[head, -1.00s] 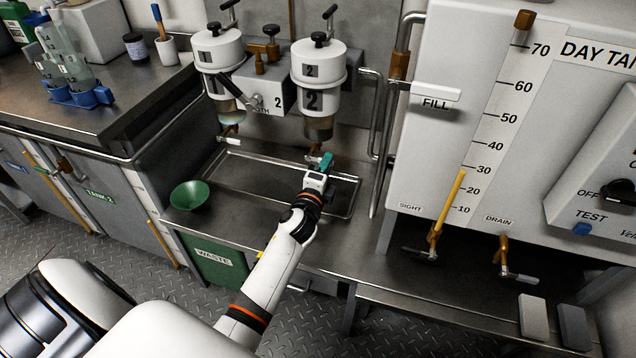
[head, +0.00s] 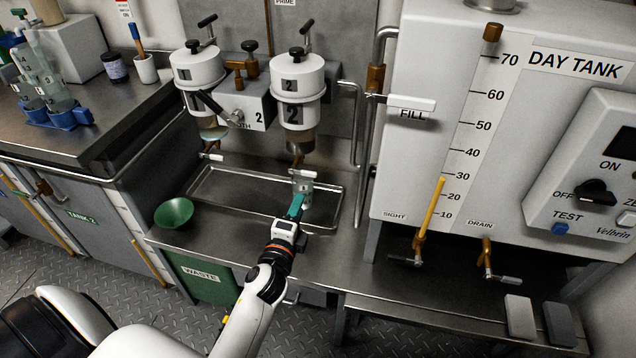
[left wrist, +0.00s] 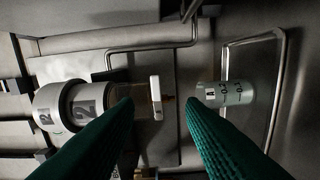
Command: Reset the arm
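My left gripper (head: 297,205) has teal fingers and is over the front part of the metal drip tray (head: 215,202). In the left wrist view its fingers (left wrist: 160,104) are spread apart with nothing between them. A small clear sample bottle with dark marks (head: 303,182) stands upright in the tray below filter housing 2 (head: 298,92), just beyond the fingertips. The bottle also shows in the left wrist view (left wrist: 226,94), apart from the fingers. My right gripper is out of view.
Filter housing 1 (head: 196,75) hangs to the left. A green funnel (head: 174,213) sits on the bench left of the tray. The white day tank (head: 425,165), with its drain valve (head: 486,262), stands to the right. The floor in front is clear.

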